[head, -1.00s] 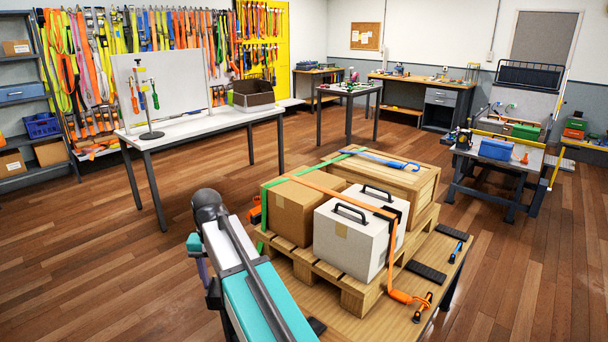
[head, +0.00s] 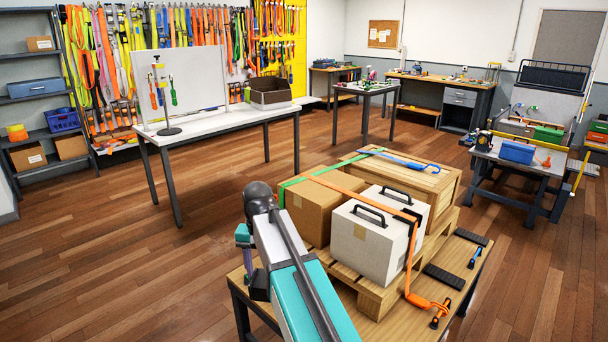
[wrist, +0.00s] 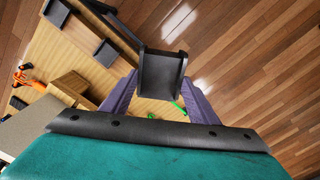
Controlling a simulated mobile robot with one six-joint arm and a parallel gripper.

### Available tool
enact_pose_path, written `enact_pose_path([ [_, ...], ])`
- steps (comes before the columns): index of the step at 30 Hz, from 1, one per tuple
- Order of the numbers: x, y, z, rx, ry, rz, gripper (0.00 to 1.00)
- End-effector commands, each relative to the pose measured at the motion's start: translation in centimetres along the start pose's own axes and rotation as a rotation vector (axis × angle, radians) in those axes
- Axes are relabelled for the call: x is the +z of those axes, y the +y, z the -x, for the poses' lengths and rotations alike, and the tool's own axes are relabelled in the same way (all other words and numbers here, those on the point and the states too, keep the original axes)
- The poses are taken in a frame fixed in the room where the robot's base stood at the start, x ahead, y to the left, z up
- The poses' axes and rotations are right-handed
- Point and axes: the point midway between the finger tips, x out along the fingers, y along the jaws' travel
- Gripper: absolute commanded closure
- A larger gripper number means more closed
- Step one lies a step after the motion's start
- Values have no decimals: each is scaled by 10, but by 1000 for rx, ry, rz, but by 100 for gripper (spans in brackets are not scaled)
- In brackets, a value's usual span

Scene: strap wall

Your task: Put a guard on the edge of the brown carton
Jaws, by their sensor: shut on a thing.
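The brown carton (head: 312,213) sits at the left of the pallet load, beside a white case (head: 368,240). An orange strap (head: 340,186) passes over the carton and case, and a green strap (head: 292,183) also crosses the carton's top. In the wrist view, my gripper (wrist: 160,85) is shut on a black angled guard (wrist: 160,72), held between purple fingers. In the head view my gripper (head: 243,237) is left of the carton, partly hidden by my arm. The guard does not show clearly there. Another black guard (head: 410,216) sits under the strap on the white case.
A wooden crate (head: 415,183) stands behind on the same pallet (head: 372,295). Loose black guards (head: 444,276) lie on the table's right side, near an orange ratchet (head: 425,302). A white bench (head: 215,125) stands behind left. Open floor lies left of the table.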

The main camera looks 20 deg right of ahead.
Motion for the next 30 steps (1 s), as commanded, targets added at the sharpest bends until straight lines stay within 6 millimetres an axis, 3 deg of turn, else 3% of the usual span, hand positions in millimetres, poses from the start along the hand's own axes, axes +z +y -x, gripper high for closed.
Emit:
enact_pose_path([
  [12,1,-1,0,0,0,4,68],
  [17,5,2,-10,1,-1,35,68],
  [30,40,32,-96,1,-3,367,68],
])
